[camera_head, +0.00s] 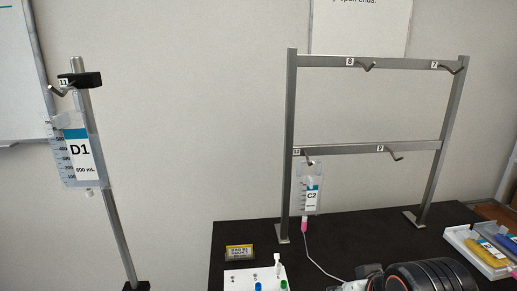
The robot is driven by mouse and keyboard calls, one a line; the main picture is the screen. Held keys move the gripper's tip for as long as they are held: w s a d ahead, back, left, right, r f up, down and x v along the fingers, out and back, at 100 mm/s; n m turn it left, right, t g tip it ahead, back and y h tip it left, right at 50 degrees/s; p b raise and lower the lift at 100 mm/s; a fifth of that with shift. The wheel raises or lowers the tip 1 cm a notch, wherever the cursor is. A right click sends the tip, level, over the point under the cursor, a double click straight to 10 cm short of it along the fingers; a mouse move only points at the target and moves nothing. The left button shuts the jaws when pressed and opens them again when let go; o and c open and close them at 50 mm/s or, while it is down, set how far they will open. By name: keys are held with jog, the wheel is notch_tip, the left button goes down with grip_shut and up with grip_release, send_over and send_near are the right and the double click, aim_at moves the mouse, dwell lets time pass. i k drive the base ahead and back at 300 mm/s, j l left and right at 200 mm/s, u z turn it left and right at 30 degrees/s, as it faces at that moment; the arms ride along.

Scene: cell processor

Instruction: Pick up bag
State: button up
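A large clear bag labelled D1, 600 mL (70,176), hangs upright below hook 11 (58,91) on a metal pole at the left. A smaller clear bag labelled C2 (312,199) hangs from a lower-left hook (308,158) of the metal rack. A pink connector (304,225) and a thin line run down from the C2 bag to the dark table.
The rack (289,130) stands on the dark table (350,238); hooks 8 (366,66), 7 (448,68) and 9 (396,156) are empty. A white tray (462,236) with yellow and blue items is at right. A yellow-labelled block (240,252) and white holder (245,280) sit in front.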

aim_at(497, 260)
jog(key=z, duration=1.55)
